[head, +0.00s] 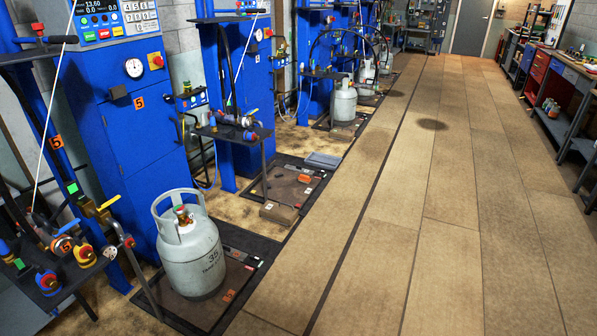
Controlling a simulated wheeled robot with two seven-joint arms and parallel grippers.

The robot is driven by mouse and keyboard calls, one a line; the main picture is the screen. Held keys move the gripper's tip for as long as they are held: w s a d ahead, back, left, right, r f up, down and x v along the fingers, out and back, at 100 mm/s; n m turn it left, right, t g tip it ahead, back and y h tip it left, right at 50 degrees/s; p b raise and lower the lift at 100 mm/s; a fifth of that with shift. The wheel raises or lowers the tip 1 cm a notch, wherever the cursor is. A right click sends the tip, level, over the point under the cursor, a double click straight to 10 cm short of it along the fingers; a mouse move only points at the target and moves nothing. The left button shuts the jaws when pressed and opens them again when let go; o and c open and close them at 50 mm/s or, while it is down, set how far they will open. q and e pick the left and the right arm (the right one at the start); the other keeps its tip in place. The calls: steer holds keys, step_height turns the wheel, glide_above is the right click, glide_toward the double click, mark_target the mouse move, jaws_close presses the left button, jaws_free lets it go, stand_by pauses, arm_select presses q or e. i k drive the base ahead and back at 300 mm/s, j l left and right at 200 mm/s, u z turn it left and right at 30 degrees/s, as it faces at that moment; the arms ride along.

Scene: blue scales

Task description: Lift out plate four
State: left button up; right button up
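Neither of my grippers shows in the head view. No plate with a readable number four is in view. The nearest scale plate (240,268) is dark, set in the floor at the foot of a blue scale cabinet (145,130) with an orange label that looks like 5. A grey gas cylinder (192,255) marked 35 stands upright on it. Beyond it is a second dark plate (278,184) with no cylinder on it. Small orange and grey items lie on or beside that plate. The number on its blue cabinet (250,75) is too small to read.
Valves and hoses on a shelf (75,255) crowd the near left. Further cylinders (343,103) stand along the blue row. A grey flat block (323,160) lies by the second plate. The board floor (440,200) is clear up to workbenches (560,95) at right.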

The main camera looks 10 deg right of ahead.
mark_target(297, 168)
steer(key=i+l+z, duration=0.4)
steer(key=i+z, duration=0.15)
steer(key=i, duration=0.2)
steer(key=i+l+z, duration=0.25)
steer(key=i, duration=0.75)
steer(key=i+z, duration=0.25)
steer(key=i, duration=0.75)
steer(key=i+u, duration=0.2)
steer(key=i, duration=0.55)
steer(key=i+u, duration=0.15)
steer(key=i, duration=0.6)
steer(key=i+l+u, duration=0.2)
steer(key=i, duration=0.5)
